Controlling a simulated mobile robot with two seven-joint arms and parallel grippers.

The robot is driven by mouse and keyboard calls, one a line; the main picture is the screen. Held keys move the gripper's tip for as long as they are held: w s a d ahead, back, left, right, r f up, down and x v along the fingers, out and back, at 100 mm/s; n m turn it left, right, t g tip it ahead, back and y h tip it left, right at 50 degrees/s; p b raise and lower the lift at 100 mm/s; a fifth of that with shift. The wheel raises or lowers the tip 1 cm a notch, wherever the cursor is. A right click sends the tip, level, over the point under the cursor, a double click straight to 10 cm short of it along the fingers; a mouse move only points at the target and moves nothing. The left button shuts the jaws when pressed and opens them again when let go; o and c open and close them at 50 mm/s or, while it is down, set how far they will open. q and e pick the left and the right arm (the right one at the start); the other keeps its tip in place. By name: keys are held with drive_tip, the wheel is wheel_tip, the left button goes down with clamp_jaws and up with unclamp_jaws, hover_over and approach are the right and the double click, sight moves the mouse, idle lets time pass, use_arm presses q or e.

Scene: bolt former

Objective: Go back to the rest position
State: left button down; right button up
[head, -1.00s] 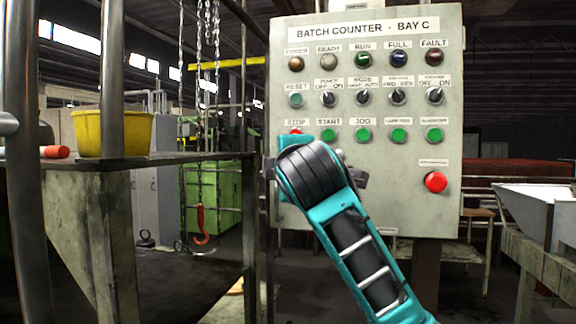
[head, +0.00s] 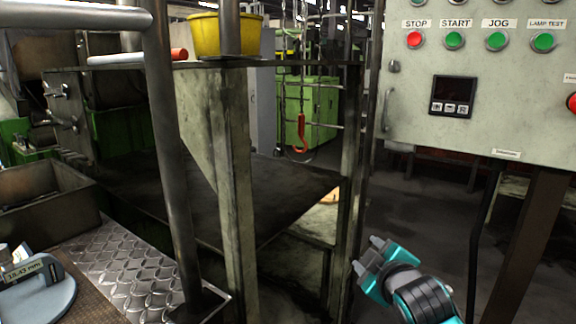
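My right gripper (head: 366,256) is at the lower middle-right of the head view, on a teal and black arm coming in from the bottom right. It is below and left of the batch counter panel (head: 500,125), apart from it. My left gripper is not in view. The panel shows a red STOP button (head: 415,40), a green START button (head: 454,40), more green buttons and a small dark display (head: 452,96).
A metal post (head: 172,150) and frame stand at left centre. A yellow bucket (head: 225,36) sits on a ledge. A red hook (head: 300,133) hangs on a chain. At the lower left are a tread plate (head: 135,270) and a gauge reading about 18.43 mm (head: 30,270).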

drive_tip(key=s+d+f+m+g, duration=0.1)
drive_tip(key=s+f+m+g, duration=0.2)
drive_tip(key=s+f, duration=2.2)
drive_tip(key=s+m, duration=0.1)
drive_tip(key=m, duration=0.4)
drive_tip(key=shift+s+d+m+y, duration=0.2)
drive_tip(key=shift+s+m+y, duration=0.05)
drive_tip(key=shift+m+y, duration=0.15)
